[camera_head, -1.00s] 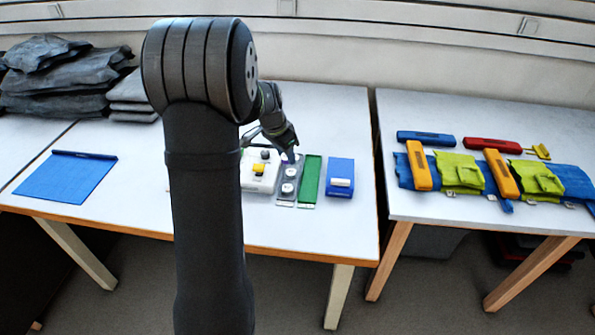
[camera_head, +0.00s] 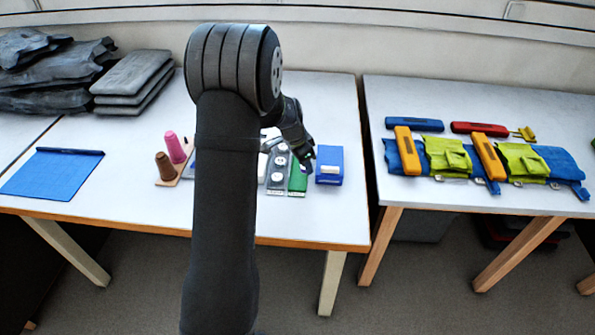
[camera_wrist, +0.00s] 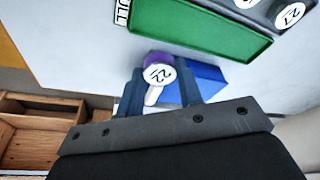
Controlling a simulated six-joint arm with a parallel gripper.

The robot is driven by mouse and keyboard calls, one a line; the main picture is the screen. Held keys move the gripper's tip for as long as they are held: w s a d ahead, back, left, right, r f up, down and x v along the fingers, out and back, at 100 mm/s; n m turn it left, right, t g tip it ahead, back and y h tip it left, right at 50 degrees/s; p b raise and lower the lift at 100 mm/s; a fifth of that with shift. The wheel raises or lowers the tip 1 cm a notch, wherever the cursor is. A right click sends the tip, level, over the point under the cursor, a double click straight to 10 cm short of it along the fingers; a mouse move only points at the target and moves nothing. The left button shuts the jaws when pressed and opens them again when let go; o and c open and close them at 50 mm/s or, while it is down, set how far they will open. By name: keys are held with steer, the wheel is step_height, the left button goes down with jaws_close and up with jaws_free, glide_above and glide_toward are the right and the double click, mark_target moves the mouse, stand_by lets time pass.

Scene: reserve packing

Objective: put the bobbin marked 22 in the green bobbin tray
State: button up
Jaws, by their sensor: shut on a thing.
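My gripper (camera_wrist: 162,92) is shut on the bobbin marked 22 (camera_wrist: 158,74), which has a purple rim and a white face, in the wrist view. In the head view my gripper (camera_head: 307,163) is above the right side of the green bobbin tray (camera_head: 298,180), near the blue box. The green tray also shows in the wrist view (camera_wrist: 200,30), up from the held bobbin, and its visible part is empty. The bobbin is apart from the tray in the wrist view. My arm hides part of the table in the head view.
A grey tray (camera_head: 276,189) with white-faced bobbins stands left of the green tray; one marked 27 (camera_wrist: 291,15) shows in the wrist view. A blue box (camera_head: 330,154) stands right of the green tray. Pink (camera_head: 175,147) and brown (camera_head: 165,168) cones stand further left.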

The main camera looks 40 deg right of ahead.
mark_target(300, 178)
steer(key=w, duration=0.1)
steer(key=w+f, duration=0.1)
steer(key=w, duration=0.1)
steer(key=shift+a+f, duration=0.25)
steer(key=shift+f, duration=2.1)
steer(key=shift+f, duration=0.1)
steer(key=o, duration=0.7)
steer(key=shift+c, duration=0.2)
steer(key=v, duration=1.2)
